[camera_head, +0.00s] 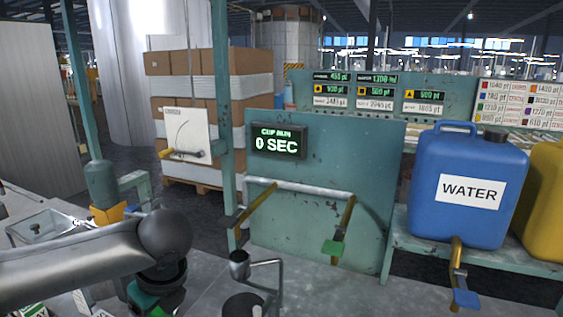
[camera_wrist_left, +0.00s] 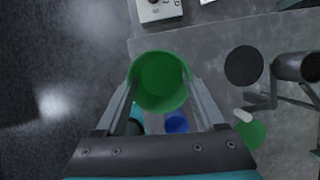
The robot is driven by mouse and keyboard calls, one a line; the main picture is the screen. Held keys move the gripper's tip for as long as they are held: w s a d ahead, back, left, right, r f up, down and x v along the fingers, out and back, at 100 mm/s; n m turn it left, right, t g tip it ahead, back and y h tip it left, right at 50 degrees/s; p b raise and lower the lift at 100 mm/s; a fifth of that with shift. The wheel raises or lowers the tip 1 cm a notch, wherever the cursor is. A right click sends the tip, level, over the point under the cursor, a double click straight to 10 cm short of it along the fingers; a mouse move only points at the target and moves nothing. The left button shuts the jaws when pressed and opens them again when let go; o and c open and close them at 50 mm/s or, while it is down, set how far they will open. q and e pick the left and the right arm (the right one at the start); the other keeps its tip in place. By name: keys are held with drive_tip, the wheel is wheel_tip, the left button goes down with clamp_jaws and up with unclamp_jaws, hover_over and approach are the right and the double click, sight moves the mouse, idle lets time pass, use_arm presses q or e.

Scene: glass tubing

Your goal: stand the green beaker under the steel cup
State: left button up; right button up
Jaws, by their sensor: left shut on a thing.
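The green beaker (camera_wrist_left: 160,82) sits between the two fingers of my left gripper (camera_wrist_left: 161,92) in the left wrist view, which looks down into its open mouth. In the head view my left gripper (camera_head: 160,290) is at the bottom edge, partly cut off, with a bit of the green beaker (camera_head: 143,299) showing. The steel cup (camera_head: 239,266) is on a bent metal pipe to the right of the gripper. It also shows at the right edge of the left wrist view (camera_wrist_left: 298,66), apart from the beaker. My right gripper is not in view.
A black disc (camera_head: 243,305) lies below the steel cup; it shows between beaker and cup in the wrist view (camera_wrist_left: 243,66). A green disc (camera_wrist_left: 250,133) and a blue round thing (camera_wrist_left: 176,123) are nearby. A teal panel (camera_head: 330,215) reads "0 SEC". A blue water tank (camera_head: 455,190) stands right.

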use_arm(q)
drive_tip(key=s+d+r+n+g+h, duration=0.1)
drive_tip(key=s+d+n+g+h, duration=0.1)
drive_tip(key=n, duration=0.9)
drive_tip(key=s+d+r+n+g+h, duration=0.1)
drive_tip(key=s+d+n+g, duration=0.3)
drive_tip(key=n, duration=0.8)
drive_tip(key=shift+s+d+n+g+h+b, duration=0.3)
drive_tip(key=shift+s+g+h+b, duration=0.15)
drive_tip(key=shift+s, duration=0.5)
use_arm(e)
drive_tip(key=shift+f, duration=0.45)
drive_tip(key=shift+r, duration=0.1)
